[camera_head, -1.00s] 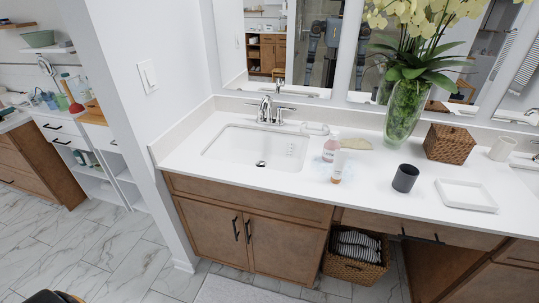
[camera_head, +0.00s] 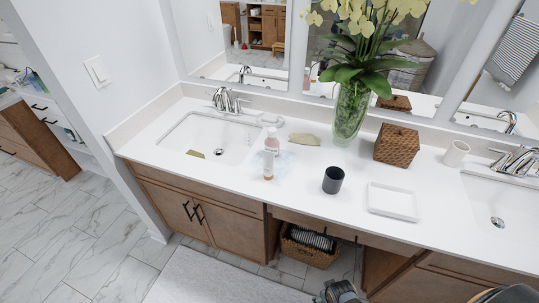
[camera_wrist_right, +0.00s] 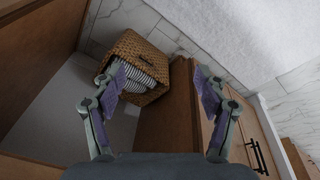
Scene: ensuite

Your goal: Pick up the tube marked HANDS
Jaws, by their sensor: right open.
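A small white tube (camera_head: 268,165) with an orange-brown lower end stands upright on the white counter, right of the left sink. Its lettering is too small to read. A pinkish pump bottle (camera_head: 272,140) stands just behind it. My right gripper (camera_wrist_right: 158,78) is open and empty in the right wrist view, facing the cabinet fronts and basket below the counter. In the head view a dark part of my right arm (camera_head: 341,292) shows at the bottom edge, well below and in front of the tube. My left gripper is out of view.
A dark cup (camera_head: 333,180), white tray (camera_head: 392,201), wicker box (camera_head: 397,145) and glass vase (camera_head: 350,112) stand right of the tube. A woven basket (camera_wrist_right: 126,48) with striped towels sits in the open bay below. The counter's front edge lies between my right arm and the tube.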

